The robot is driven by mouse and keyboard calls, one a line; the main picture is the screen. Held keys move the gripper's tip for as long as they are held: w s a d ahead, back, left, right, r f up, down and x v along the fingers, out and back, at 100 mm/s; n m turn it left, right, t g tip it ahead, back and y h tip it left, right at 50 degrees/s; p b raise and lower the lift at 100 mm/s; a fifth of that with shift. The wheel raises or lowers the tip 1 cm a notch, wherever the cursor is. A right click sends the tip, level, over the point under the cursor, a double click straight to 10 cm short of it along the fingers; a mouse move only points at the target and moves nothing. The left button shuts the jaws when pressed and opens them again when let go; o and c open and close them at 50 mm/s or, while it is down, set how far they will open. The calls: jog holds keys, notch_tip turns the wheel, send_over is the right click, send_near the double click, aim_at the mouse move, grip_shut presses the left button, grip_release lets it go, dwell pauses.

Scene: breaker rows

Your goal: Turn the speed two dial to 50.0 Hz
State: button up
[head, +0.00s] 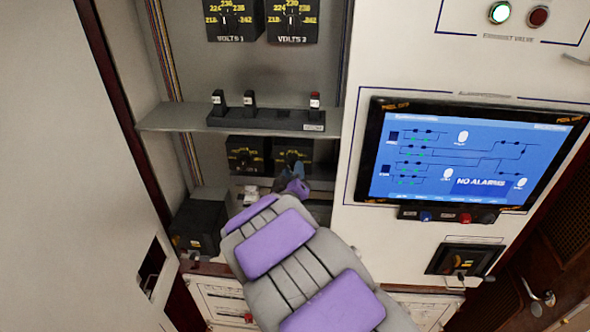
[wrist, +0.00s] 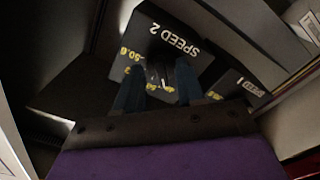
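The speed two dial box (wrist: 172,35) fills the middle of the wrist view, black and upside down, with a white "SPEED 2" label. The fingers are apart, with dark gaps beside the knob; contact is not clear. The pointer's reading cannot be made out. In the head view the box (head: 304,149) is the right one of a pair under the shelf, partly hidden by my gripper (head: 293,172).
A neighbouring dial box (head: 246,154) stands just left. Above is a shelf (head: 160,118) with a black switch strip (head: 265,120). VOLTS dials (head: 292,18) are higher up. A blue screen (head: 470,155) is on the right, and a dark box (head: 198,228) at lower left.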

jog(key=shift+a, duration=0.4)
jog(key=c, duration=0.5)
jog(key=shift+d+f, duration=0.1)
jog(key=shift+d, duration=0.2)
grip_shut()
jog(key=shift+f+m+b, duration=0.15)
jog(key=shift+m+b, duration=0.15)
jog(key=shift+b, duration=0.15)
jog(key=shift+f+m+b, duration=0.1)
jog(key=shift+m+b, duration=3.25)
jog(key=shift+m, duration=0.15)
